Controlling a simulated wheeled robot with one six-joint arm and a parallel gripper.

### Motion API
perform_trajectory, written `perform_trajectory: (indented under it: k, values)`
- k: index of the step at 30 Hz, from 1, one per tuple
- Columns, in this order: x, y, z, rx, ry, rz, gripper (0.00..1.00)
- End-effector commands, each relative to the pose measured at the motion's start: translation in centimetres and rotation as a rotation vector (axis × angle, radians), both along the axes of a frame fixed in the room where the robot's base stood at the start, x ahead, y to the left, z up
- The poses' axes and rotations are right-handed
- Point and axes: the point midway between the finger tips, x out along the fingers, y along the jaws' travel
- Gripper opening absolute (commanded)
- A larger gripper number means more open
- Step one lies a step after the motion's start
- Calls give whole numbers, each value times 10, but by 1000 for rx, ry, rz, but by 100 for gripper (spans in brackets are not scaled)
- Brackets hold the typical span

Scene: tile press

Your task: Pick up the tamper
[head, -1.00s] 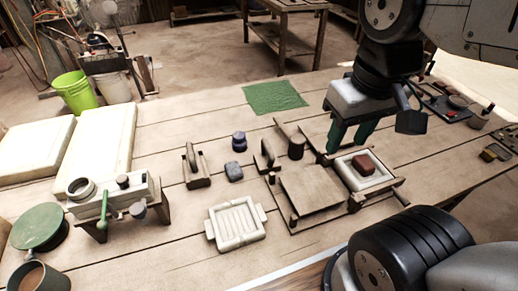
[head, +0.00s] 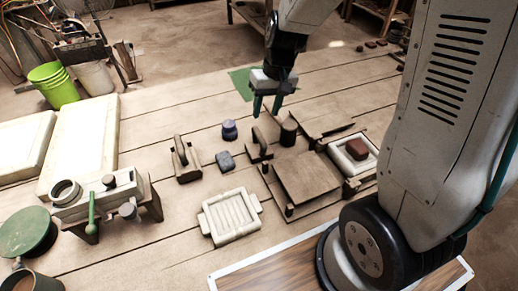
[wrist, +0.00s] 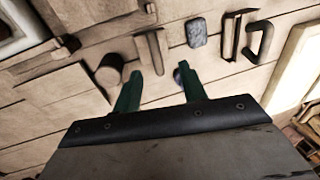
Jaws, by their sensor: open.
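Which piece is the tamper is not certain. One candidate is a dark upright cylinder (head: 288,133) beside the press boards, also in the wrist view (wrist: 110,70). Another is a dark blue rounded piece (head: 229,130), partly hidden behind a finger in the wrist view (wrist: 178,76). A wooden block with an upright grip (head: 259,147) stands between them and shows in the wrist view (wrist: 150,47). My gripper (head: 268,104) is open and empty above the table, beyond these pieces. Its two green fingers point down, and they also show in the wrist view (wrist: 160,78).
A blue-grey block (head: 225,161) and a wooden tool with a loop handle (head: 186,160) lie to the left. A ribbed pale tray (head: 232,216) is in front. The press board (head: 310,178) and a framed red block (head: 356,149) are right. A green cloth (head: 240,80) lies behind.

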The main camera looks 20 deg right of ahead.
Motion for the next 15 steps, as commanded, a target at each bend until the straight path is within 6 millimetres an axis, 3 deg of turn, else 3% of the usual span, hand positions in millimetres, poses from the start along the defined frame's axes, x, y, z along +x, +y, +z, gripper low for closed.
perform_trajectory:
  k: [1, 4, 15]
  values:
    - [7, -1, -15, 4, 11, -7, 42]
    - [18, -3, -36, 8, 15, -17, 42]
    - [27, -1, -77, 11, 21, -27, 42]
